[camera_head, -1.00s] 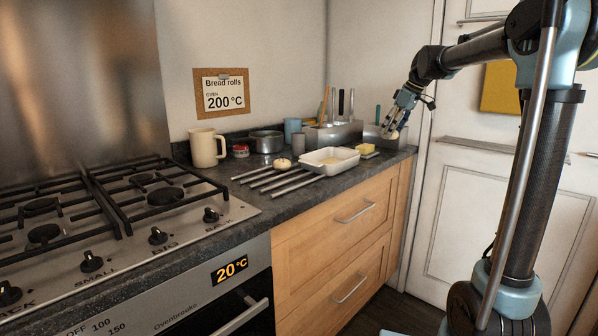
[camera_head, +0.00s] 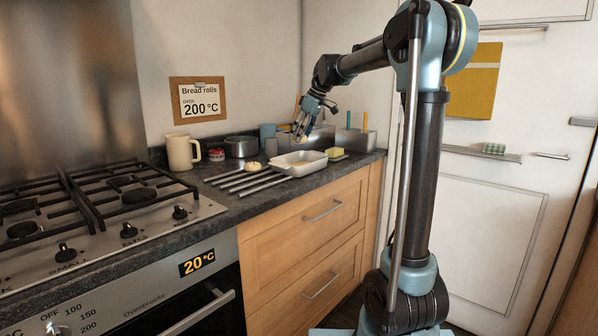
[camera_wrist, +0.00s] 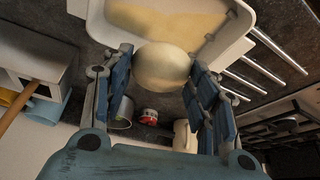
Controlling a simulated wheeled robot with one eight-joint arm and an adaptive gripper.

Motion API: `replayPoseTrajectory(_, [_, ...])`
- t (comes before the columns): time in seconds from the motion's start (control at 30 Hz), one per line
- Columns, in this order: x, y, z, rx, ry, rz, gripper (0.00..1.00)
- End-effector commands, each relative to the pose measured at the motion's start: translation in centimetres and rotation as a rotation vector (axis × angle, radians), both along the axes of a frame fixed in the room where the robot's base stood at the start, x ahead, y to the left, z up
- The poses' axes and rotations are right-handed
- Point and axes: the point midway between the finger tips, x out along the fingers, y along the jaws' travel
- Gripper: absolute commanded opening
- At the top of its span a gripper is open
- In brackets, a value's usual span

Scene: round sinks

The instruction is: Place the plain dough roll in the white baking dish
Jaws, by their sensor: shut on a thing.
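My gripper (camera_wrist: 158,84) is shut on a plain, pale, smooth dough roll (camera_wrist: 163,66), held between its blue fingers in the wrist view. In the head view my gripper (camera_head: 300,128) hangs above the white baking dish (camera_head: 300,173), toward its far side; the held roll is hardly visible there. The dish (camera_wrist: 236,36) also shows in the wrist view, beyond the roll, with a beige layer on its bottom and no roll visible in it. The gap between roll and dish is hard to judge.
Another roll (camera_head: 253,167) sits on the metal bars (camera_head: 262,186) left of the dish. A cream jug (camera_head: 181,152), a red tin (camera_head: 216,155) and a pot (camera_head: 241,147) stand behind. Yellow butter (camera_head: 335,153) lies right of the dish. Grey bins (camera_head: 355,140) stand behind it.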

Motion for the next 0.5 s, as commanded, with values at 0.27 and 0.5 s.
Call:
replayPoseTrajectory(0.27, [0.1, -0.2, -1.3, 0.000, 0.000, -0.003, 0.29])
replayPoseTrajectory(0.5, [0.0, -0.3, -4.9, 0.000, 0.000, -0.003, 0.29])
